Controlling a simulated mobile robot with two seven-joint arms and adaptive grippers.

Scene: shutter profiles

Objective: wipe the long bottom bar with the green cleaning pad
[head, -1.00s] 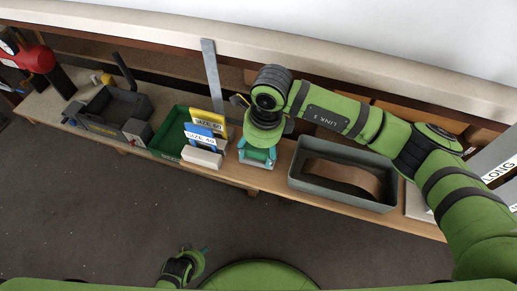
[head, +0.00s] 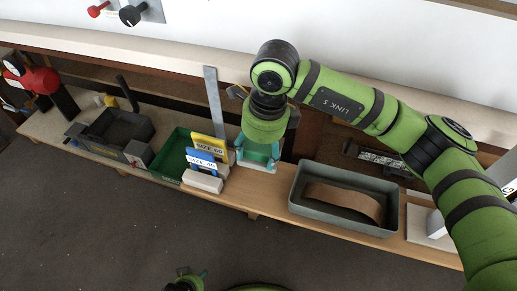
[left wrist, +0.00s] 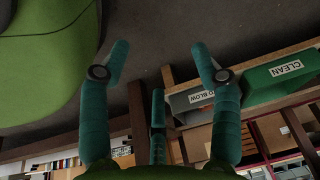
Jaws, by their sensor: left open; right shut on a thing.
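My right gripper (head: 258,158) is at the middle of the bench, seen from above in the head view. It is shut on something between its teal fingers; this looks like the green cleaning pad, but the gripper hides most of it. A pale edge shows just under the fingertips. A long grey bar (head: 213,98) slants up behind the bench, left of my right gripper; I cannot tell whether it is the long bottom bar. My left gripper (left wrist: 158,75) has its fingers spread and empty in the left wrist view, and shows partly at the head view's bottom edge.
A grey tray (head: 300,203) with a brown strip (head: 345,198) inside stands right of my right gripper. To the left are yellow (head: 208,145) and blue (head: 201,162) size signs, a green bin (head: 170,160) and a dark bin (head: 140,128). The floor in front is clear.

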